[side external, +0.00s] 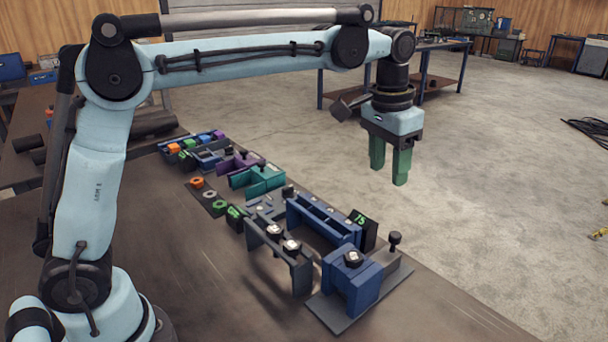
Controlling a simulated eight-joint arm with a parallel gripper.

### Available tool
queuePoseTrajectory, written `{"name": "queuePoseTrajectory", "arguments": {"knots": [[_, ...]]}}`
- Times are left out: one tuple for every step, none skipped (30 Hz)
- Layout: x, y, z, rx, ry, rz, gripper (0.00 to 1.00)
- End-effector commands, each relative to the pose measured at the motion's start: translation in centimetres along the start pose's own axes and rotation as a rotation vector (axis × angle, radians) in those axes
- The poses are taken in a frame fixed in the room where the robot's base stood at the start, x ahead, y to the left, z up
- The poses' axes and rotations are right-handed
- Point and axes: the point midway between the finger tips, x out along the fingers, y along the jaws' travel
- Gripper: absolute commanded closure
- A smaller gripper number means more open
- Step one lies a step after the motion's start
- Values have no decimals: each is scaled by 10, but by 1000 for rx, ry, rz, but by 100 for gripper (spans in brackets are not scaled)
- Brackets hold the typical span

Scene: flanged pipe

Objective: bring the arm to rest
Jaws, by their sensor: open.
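My gripper (390,165) hangs at the right end of my outstretched arm, its two green fingers pointing down. A gap shows between the fingers, and nothing is held in them. It is in the air, to the right of and above the bench and its fixtures, apart from everything.
The bench (190,280) carries a blue fixture (353,280) at the front, a grey bracket (278,250), a long blue frame (322,220), a teal block (258,180) and a purple one (236,161). Coloured nuts lie on a dark strip (224,210). Open concrete floor (500,200) lies to the right.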

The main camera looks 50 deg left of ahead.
Motion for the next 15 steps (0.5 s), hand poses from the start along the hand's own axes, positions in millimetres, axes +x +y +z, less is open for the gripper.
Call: {"name": "queuePoseTrajectory", "arguments": {"knots": [[-5, -7, 11, -14, 27, -2, 48], [-7, -10, 17, -21, 43, -3, 48], [-9, -14, 25, -30, 66, -4, 48], [-11, -17, 31, -38, 82, -6, 48], [-12, -20, 37, -45, 99, -7, 48], [-13, -23, 46, -53, 122, -9, 48], [-14, -26, 52, -60, 138, -11, 48], [-14, -28, 59, -67, 155, -13, 48], [-14, -31, 68, -77, 177, -15, 48], [-13, -34, 75, -83, 194, -18, 48], [-12, -36, 82, -90, 210, -20, 48], [-11, -38, 92, -99, 232, -23, 48], [-10, -41, 99, -106, 250, -25, 48], [-8, -42, 106, -112, 265, -28, 48], [-5, -44, 116, -121, 288, -31, 48]]}}
